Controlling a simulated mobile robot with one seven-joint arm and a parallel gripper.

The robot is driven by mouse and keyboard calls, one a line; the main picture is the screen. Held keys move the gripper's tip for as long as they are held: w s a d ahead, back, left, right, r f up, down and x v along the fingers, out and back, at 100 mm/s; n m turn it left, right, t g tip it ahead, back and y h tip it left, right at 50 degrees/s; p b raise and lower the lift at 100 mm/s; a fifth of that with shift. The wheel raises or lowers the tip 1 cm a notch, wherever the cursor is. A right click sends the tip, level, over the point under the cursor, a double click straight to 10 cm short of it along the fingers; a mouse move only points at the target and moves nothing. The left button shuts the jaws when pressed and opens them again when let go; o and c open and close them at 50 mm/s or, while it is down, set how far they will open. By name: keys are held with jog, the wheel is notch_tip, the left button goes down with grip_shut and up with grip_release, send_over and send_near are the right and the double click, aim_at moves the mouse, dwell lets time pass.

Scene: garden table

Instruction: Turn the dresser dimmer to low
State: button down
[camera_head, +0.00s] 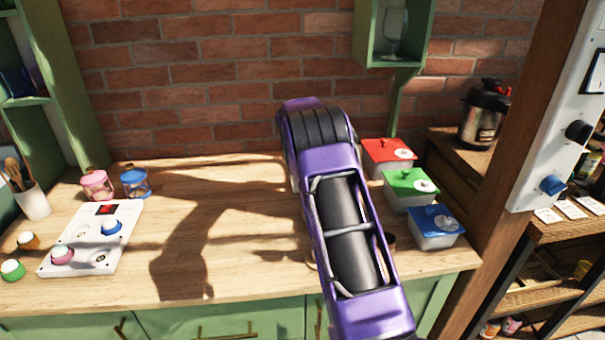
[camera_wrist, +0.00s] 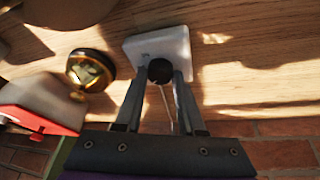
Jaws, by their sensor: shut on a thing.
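The dimmer shows in the wrist view as a small white plate (camera_wrist: 176,46) with a round black knob (camera_wrist: 159,70), on the wooden top. My gripper (camera_wrist: 160,74) is shut on the black knob, one finger on each side of it. A small dark mark is on the plate beside the knob, too small to read. The knob's pointer is not visible, so I cannot tell its setting. In the head view my purple arm hides the dimmer and my gripper.
A black-rimmed round gold item (camera_wrist: 90,72) stands close beside my gripper. White containers with red (camera_head: 388,152), green (camera_head: 408,183) and blue (camera_head: 436,220) lids stand right of my arm. A white switch panel (camera_head: 96,222) lies left. A wooden post bears a knob panel (camera_head: 563,150).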

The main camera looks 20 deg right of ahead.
jog(key=shift+n, duration=0.3)
jog(key=c, duration=0.5)
grip_release()
jog(key=shift+r, duration=0.15)
jog(key=v, duration=1.7)
jog(key=shift+s+d+r+p, duration=0.1)
jog(key=shift+s+d+p, duration=0.05)
jog(key=shift+p, duration=0.15)
